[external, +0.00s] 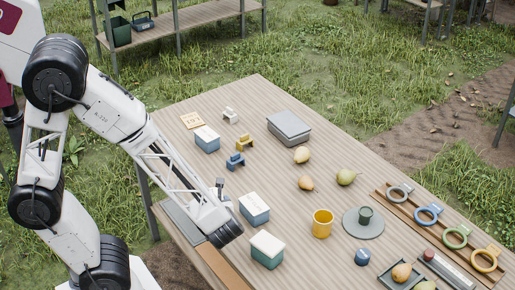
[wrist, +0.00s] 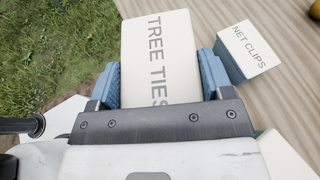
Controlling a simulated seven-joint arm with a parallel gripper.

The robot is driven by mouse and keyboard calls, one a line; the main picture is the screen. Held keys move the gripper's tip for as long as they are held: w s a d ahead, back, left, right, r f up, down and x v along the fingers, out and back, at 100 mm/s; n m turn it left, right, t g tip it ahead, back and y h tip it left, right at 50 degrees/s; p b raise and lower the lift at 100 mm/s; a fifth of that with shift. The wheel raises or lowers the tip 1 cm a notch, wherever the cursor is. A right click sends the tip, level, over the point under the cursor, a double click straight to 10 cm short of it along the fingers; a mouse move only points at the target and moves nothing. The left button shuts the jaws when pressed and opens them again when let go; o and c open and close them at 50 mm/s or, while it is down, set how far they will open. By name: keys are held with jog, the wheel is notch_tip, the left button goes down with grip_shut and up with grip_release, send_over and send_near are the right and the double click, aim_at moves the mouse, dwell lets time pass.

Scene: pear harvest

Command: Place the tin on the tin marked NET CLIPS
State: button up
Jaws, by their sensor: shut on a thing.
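My gripper (wrist: 160,78) is shut on a white-lidded tin marked TREE TIES (wrist: 158,45), with a blue finger pad on either side of it. In the external view my gripper (external: 224,232) is low near the left edge of the table; I cannot make out the held tin there, as the arm hides it. The tin marked NET CLIPS (wrist: 248,48) stands on the table to the right of the gripper, apart from the held tin. It appears to be the blue, white-lidded tin (external: 254,209) in the external view. Its lid is clear.
A green tin with a white lid (external: 267,250) stands close to the right of my gripper. Another blue tin (external: 207,139), a grey box (external: 289,127), pears (external: 346,177) and a yellow mug (external: 322,223) stand on the table (external: 262,95).

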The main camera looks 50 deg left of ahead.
jog(key=shift+w, duration=0.15)
jog(key=w, duration=0.5)
jog(key=w+f, duration=0.1)
jog(key=w, duration=0.9)
jog(key=shift+w+a+f, duration=0.25)
jog(key=shift+w, duration=0.15)
jog(key=shift+f, duration=1.75)
jog(key=shift+f, duration=0.15)
jog(key=o, duration=1.1)
jog(key=shift+c, duration=0.2)
jog(key=shift+s+d+r, duration=0.1)
jog(key=shift+r, duration=0.1)
